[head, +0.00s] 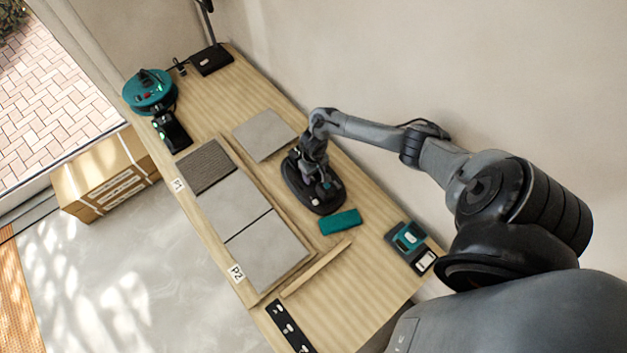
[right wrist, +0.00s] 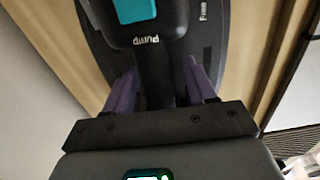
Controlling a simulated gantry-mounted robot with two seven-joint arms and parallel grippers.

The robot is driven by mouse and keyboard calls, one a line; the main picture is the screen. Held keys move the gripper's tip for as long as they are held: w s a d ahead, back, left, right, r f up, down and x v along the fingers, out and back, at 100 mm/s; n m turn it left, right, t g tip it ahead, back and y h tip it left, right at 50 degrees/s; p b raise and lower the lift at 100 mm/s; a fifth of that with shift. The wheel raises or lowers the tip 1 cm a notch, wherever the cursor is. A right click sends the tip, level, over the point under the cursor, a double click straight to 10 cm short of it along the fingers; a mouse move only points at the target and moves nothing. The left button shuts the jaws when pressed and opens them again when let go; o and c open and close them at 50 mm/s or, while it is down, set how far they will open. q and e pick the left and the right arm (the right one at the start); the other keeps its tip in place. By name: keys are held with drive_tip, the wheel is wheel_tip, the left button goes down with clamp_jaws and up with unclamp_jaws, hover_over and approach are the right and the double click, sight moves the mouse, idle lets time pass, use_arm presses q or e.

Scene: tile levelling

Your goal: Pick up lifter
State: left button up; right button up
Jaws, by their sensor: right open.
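The lifter (head: 326,203) is a black device with a wide rounded base, standing on the wooden table right of the tile panel. My right gripper (head: 313,172) is directly above it, pointing down, and hides part of its top. In the right wrist view the lifter's dark handle (right wrist: 152,68) carries the word "pump" and a teal patch. The purple fingers of my right gripper (right wrist: 160,88) are on either side of the handle. The jaws are open, and I cannot tell whether either finger touches it. My left gripper is out of view.
A loose grey tile (head: 264,135) lies behind the lifter, and a teal block (head: 341,221) lies in front. A wooden strip (head: 316,268) and a tile panel (head: 240,215) are at left. A teal device (head: 409,238) is near the right edge.

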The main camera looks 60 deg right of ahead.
drive_tip(key=shift+f, duration=0.25)
idle(0.5)
clamp_jaws()
idle(0.4)
drive_tip(key=shift+r, duration=0.15)
